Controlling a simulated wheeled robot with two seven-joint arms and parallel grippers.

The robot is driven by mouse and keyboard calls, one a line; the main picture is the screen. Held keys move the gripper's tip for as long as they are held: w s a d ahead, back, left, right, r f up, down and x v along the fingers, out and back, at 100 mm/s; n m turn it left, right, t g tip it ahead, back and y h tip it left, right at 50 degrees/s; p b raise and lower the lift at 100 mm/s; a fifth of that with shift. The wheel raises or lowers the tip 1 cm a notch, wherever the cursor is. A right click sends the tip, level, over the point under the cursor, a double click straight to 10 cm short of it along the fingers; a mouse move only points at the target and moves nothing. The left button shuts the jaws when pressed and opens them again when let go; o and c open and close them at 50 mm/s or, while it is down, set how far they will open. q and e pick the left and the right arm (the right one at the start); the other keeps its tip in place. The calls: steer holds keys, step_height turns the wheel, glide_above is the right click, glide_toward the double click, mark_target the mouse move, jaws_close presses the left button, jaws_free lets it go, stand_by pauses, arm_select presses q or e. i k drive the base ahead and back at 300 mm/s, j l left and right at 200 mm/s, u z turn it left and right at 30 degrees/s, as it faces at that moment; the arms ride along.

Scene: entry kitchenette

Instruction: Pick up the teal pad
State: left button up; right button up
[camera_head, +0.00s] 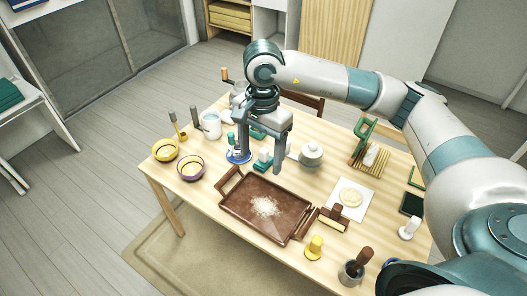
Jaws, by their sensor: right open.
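A small teal object (262,162), which looks like the teal pad, lies on the wooden table behind the brown tray. It is partly hidden by my right gripper, so its full shape is hard to tell. My right gripper (260,174) points down over this spot with its two grey fingers apart. The teal object shows between the fingers, and I cannot tell how high above it the fingertips are. Another green-teal piece (258,134) shows behind the fingers, mostly hidden. My left gripper is not in view.
A brown tray (238,206) with white powder lies in front. A blue-rimmed dish (239,157), purple-rimmed bowl (190,175), yellow bowl (166,142) and white lidded pot (311,154) stand close by. A dark square (411,204) lies at right.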

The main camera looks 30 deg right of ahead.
mark_target(265, 160)
steer(key=i+l, duration=0.3)
steer(key=i, duration=0.15)
steer(key=i+l, duration=0.35)
steer(key=i, duration=0.1)
